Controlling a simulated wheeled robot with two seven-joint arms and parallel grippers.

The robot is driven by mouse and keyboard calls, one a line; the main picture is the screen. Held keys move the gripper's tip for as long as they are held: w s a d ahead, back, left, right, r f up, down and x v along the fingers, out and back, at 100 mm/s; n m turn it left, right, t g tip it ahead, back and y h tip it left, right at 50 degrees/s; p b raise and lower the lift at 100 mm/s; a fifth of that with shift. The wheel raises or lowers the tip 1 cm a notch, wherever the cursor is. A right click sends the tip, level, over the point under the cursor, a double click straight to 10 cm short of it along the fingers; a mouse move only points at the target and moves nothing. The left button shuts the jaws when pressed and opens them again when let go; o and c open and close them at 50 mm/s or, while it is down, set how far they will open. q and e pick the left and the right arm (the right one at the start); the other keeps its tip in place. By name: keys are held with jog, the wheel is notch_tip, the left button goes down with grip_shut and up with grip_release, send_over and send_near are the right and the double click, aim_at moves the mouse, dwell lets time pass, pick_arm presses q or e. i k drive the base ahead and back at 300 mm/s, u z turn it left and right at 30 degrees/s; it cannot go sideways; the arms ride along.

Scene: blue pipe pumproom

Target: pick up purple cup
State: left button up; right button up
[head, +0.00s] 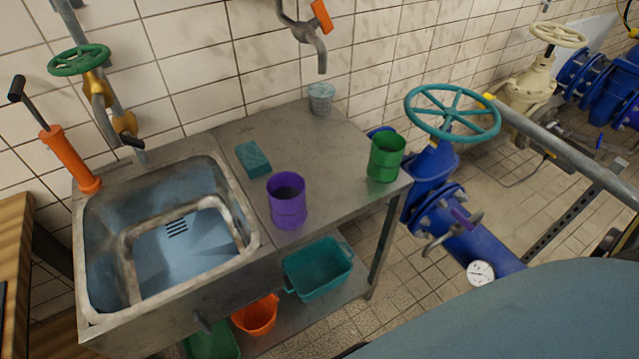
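The purple cup (288,203) stands upright on the metal counter (320,150), near its front edge and just right of the sink. Its open top faces up and it looks empty. A green cup (386,157) stands to its right, near the counter's right end. Neither of my grippers shows in the head view, and nothing is touching the purple cup.
The sink (255,240) is left of the cup. A teal sponge (253,159) lies behind it and a grey cup (321,98) stands at the wall. A teal bin (318,270) and an orange bucket (256,314) sit below. Blue pipes with a valve wheel (452,113) stand right.

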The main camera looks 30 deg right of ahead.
aim_at(286, 190)
jog(key=z, duration=0.7)
jog(key=k, duration=1.05)
jog(key=u, duration=0.8)
jog(key=i, duration=1.1)
jog(key=z, duration=0.2)
